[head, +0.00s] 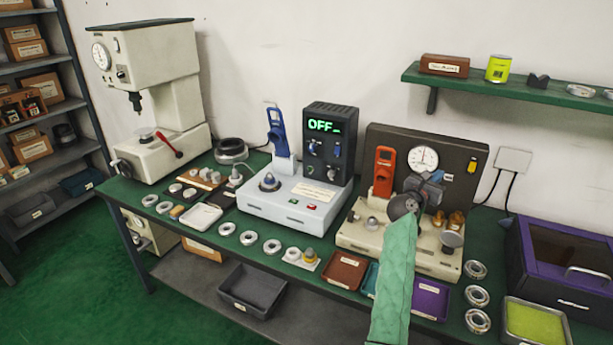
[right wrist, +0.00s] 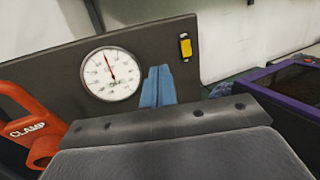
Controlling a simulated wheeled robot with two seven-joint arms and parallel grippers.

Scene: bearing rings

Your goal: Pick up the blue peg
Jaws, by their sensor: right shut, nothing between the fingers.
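A small blue-grey cone-shaped piece (head: 269,182) stands on the left part of the white machine with the "OFF" display. It is the nearest match to the blue peg that I see, but I cannot tell for sure that it is the peg. My right gripper (head: 428,184) is well to its right, in front of the grey panel with the dial. The right wrist view shows its two blue fingers (right wrist: 157,87) together, with nothing between them. My left gripper is not in view.
A blue clamp lever (head: 277,131) rises behind the cone; an orange clamp (head: 384,171) stands left of my right gripper. Metal rings (head: 272,246), small trays (head: 345,271) and a purple-edged box (head: 565,265) crowd the green bench. A shelf (head: 520,83) hangs above.

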